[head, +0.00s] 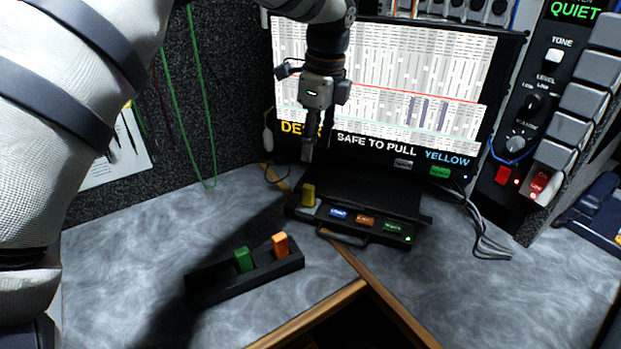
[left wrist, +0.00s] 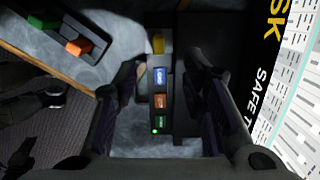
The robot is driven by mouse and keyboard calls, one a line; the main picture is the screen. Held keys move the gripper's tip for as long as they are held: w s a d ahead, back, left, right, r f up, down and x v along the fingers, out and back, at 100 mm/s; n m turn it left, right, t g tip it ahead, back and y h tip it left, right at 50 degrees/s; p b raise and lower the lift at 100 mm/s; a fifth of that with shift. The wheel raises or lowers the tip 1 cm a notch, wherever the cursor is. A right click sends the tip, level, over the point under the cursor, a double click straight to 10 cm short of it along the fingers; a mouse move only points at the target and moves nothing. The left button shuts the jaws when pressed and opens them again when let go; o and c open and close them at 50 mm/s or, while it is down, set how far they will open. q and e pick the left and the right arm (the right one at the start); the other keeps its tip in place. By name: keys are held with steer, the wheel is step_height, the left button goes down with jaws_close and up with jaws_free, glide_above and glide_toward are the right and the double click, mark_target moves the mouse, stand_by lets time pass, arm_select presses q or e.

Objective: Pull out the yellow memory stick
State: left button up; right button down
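The yellow memory stick (head: 308,194) stands upright at the left end of a black desk unit (head: 372,240). In the left wrist view the yellow stick (left wrist: 158,43) is at the far end of the row of blue, orange and green labelled keys. My left gripper (head: 308,152) points down above the unit, clear of the stick. In the left wrist view my left gripper (left wrist: 160,72) has its fingers spread wide with nothing between them. The stick's lower end is hidden in the unit. My right gripper is not in view.
A black rack (head: 222,284) in front holds a green stick (head: 243,259) and an orange stick (head: 281,245). A monitor (head: 440,90) behind reads "SAFE TO PULL YELLOW". Cables (head: 480,225) lie right of the unit. The grey desktop (head: 120,245) is clear at the left.

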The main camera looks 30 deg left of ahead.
mark_target(309, 186)
arm_select(q)
steer(key=f, duration=0.8)
steer(key=a+f, duration=0.1)
steer(key=f, duration=0.3)
steer(key=shift+s, duration=0.2)
steer(key=shift+r, duration=0.1)
jaws_close()
